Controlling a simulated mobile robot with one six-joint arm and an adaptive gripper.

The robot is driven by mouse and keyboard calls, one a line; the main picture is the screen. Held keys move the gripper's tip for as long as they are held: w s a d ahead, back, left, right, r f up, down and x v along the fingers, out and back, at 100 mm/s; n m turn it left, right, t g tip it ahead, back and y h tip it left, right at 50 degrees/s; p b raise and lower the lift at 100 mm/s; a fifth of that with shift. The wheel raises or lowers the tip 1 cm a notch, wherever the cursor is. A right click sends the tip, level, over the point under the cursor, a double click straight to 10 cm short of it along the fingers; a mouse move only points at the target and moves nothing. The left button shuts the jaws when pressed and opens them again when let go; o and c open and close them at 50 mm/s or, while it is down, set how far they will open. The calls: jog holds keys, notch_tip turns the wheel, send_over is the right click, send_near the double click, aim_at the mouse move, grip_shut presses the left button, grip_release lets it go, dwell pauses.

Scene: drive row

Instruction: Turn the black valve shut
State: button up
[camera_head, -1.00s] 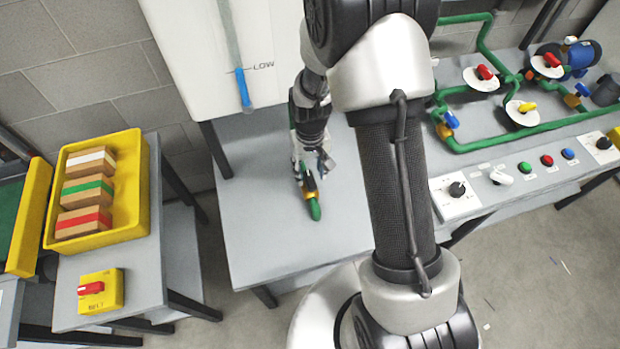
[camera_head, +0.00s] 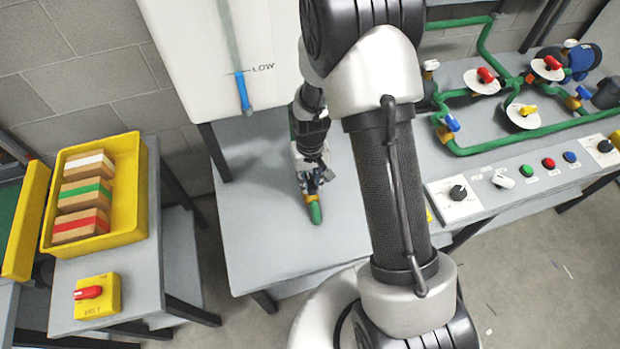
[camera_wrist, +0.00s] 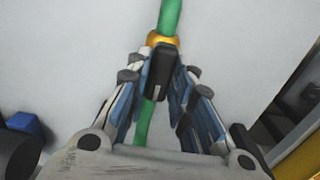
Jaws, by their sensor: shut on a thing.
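The black valve's handle (camera_wrist: 161,72) shows in the wrist view between my fingers, lying lengthwise along a green pipe (camera_wrist: 171,15). A brass-yellow fitting (camera_wrist: 153,39) sits on the pipe just beyond my fingertips. My gripper (camera_wrist: 160,75) is shut on the black handle, with a blue-padded finger on each side. In the head view my gripper (camera_head: 314,183) is low over the grey table (camera_head: 270,225), and it hides most of the valve. The green pipe's rounded front end (camera_head: 315,212) shows just in front of it.
A white tank marked LOW (camera_head: 195,60) stands behind. At left are a yellow bin of boxes (camera_head: 125,225) and a red-handled switch box (camera_head: 98,296). At right is a bench with green pipes (camera_head: 490,145), several coloured valves and a knob panel (camera_head: 465,205).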

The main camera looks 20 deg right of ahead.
grip_shut()
jog(key=shift+m, duration=0.3)
jog(key=m, duration=0.3)
jog(key=shift+m+p, duration=0.3)
jog(key=m, duration=0.4)
jog(key=m+p, duration=0.1)
jog(key=m, duration=0.8)
jog(key=shift+m, duration=0.3)
